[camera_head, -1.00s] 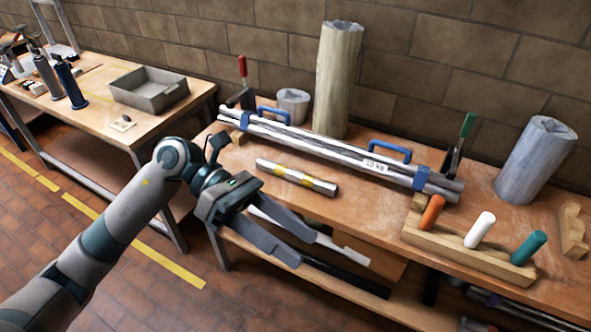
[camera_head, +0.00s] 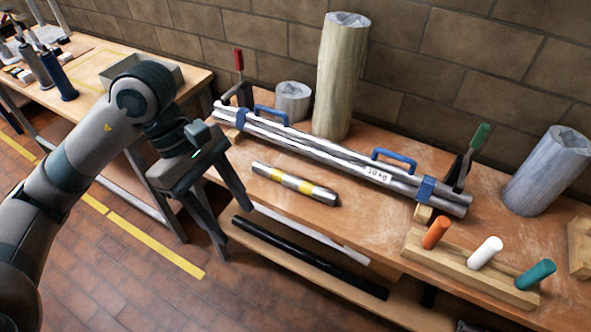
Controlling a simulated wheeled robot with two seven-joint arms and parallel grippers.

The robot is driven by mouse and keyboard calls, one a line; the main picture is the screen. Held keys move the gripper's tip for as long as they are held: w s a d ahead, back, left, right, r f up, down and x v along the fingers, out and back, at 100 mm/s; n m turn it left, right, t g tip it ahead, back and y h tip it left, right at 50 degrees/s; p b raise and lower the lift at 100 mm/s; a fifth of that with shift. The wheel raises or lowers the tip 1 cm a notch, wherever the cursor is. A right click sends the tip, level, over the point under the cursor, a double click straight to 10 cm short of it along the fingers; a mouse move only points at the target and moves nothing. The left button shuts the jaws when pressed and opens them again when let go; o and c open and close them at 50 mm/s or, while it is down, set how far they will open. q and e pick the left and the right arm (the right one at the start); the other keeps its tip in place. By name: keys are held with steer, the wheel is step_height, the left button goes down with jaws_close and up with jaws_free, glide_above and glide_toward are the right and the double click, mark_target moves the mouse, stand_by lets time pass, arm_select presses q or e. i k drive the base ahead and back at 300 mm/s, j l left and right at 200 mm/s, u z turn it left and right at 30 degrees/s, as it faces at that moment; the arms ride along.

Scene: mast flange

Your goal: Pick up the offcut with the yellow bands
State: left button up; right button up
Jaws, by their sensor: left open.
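The offcut with the yellow bands (camera_head: 296,183) is a short silver bar with yellow bands. It lies on the workbench (camera_head: 352,225) in front of a long bundle of pipes. My left gripper (camera_head: 233,232) is open and empty. Its fingers point down, to the left of the offcut and around the bench's front left edge, apart from the offcut. My right gripper is not in view.
The pipe bundle (camera_head: 318,147) with blue handles and straps lies behind the offcut. Two clamps, the red-handled one (camera_head: 239,62) and the green-handled one (camera_head: 479,136), stand near its ends. A peg rack (camera_head: 462,268) is at right. A lower shelf holds a black bar (camera_head: 300,257).

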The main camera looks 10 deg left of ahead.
mark_target(330, 198)
steer(key=i, duration=1.05)
